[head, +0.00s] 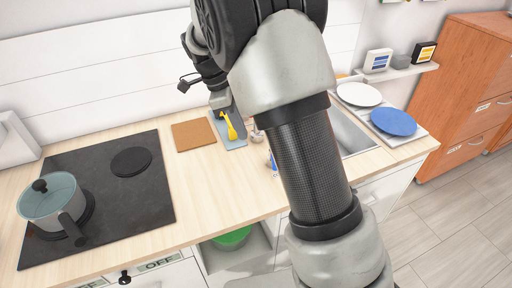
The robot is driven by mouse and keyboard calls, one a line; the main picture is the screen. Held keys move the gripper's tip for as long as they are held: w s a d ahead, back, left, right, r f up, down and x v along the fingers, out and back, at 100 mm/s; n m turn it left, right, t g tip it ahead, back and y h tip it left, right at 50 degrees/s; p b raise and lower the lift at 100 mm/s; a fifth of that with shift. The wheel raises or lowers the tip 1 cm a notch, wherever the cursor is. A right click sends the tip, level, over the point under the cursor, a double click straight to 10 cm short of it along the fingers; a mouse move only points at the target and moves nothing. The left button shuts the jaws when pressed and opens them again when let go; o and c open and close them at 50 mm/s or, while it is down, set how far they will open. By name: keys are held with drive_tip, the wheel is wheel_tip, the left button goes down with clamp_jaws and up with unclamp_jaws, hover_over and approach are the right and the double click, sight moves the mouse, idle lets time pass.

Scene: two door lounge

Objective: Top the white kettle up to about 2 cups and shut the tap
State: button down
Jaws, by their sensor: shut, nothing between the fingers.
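My gripper (186,82) shows as a small dark shape at the top, left of my raised arm, above the counter's back edge. It is shut and holds nothing that I can see. The sink (351,132) shows only in part, to the right of my arm, which covers much of it. I cannot make out a tap or a white kettle; my arm hides part of the counter by the sink.
A lidded grey-blue saucepan (52,203) stands on the black hob (105,210). A brown board (194,134) and a yellow utensil (230,127) lie near the wall. A white plate (358,94) and a blue plate (394,121) are right. A green-topped item (232,238) is below the counter.

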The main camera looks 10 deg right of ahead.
drive_tip(key=s+d+f+p, duration=0.1)
drive_tip(key=d+f, duration=0.5)
drive_tip(key=f, duration=0.4)
drive_tip(key=shift+s+d, duration=0.25)
drive_tip(key=shift+d, duration=0.1)
drive_tip(key=shift+f, duration=0.1)
drive_tip(key=shift+s+d+f+n+t+b, duration=0.2)
drive_tip(key=shift+d+f+n+t+b, duration=0.1)
drive_tip(key=shift+n+b, duration=0.45)
drive_tip(key=shift+s+d+r+n+b, duration=0.1)
drive_tip(key=shift+s+d+n+b, duration=0.25)
drive_tip(key=shift+d+n+b, duration=0.5)
drive_tip(key=shift+a+r+b, duration=0.1)
drive_tip(key=shift+b, duration=0.25)
drive_tip(key=shift+s+r, duration=0.1)
drive_tip(key=shift+r, duration=0.05)
